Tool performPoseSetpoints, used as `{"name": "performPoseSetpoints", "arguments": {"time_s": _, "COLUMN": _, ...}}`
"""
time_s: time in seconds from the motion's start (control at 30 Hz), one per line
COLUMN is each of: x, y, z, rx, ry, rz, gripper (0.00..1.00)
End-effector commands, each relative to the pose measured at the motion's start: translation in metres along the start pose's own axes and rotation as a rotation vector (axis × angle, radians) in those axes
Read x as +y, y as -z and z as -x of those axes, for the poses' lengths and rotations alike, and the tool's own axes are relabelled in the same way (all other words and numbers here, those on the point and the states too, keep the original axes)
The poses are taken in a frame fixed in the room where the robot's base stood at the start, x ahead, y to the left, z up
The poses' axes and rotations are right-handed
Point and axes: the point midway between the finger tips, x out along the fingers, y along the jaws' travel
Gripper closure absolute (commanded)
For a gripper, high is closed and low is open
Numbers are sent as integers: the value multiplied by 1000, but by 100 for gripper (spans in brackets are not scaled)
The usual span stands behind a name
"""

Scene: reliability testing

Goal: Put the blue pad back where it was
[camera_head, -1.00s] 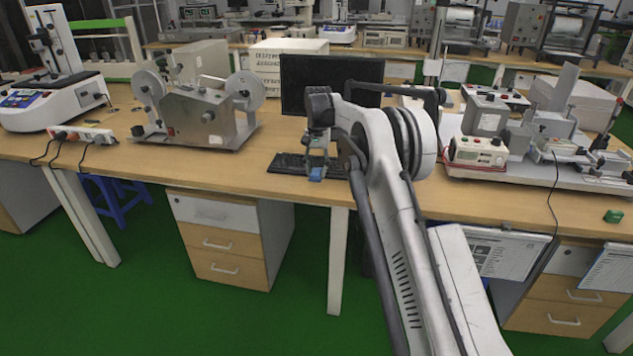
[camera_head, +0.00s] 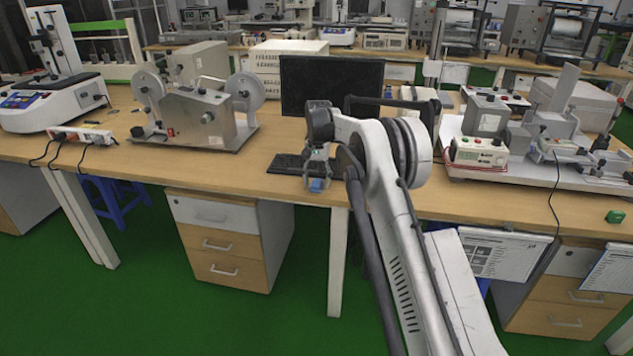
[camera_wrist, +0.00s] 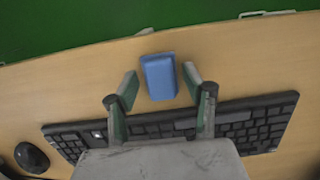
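The blue pad (camera_wrist: 160,77) is a small block with a light wooden surface around it in the wrist view. It lies between the fingertips of my gripper (camera_wrist: 161,84), with a narrow strip of wood visible on each side. The gripper looks open around it, not clamped on it. In the camera_head view my gripper (camera_head: 318,182) points down over the table's front part, and the blue pad (camera_head: 317,185) shows at its fingertips, partly hidden. Whether the pad touches the table I cannot tell.
A black keyboard (camera_head: 287,163) lies beside the gripper, under its fingers in the wrist view, with a mouse (camera_wrist: 31,158) at its left end. A monitor (camera_head: 330,86) stands behind. The table's front edge is close to the pad.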

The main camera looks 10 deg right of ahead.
Motion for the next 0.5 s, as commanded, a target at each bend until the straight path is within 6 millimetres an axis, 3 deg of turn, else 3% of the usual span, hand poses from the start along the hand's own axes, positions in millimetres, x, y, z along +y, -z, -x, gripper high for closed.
{"name": "performPoseSetpoints", "arguments": {"time_s": 0.27, "x": 0, "y": 0, "z": 2, "rx": 0, "ry": 0, "rz": 0, "gripper": 54}}
{"name": "performPoseSetpoints", "arguments": {"time_s": 0.5, "x": 0, "y": -1, "z": 31, "rx": 0, "ry": 0, "rz": 0, "gripper": 54}}
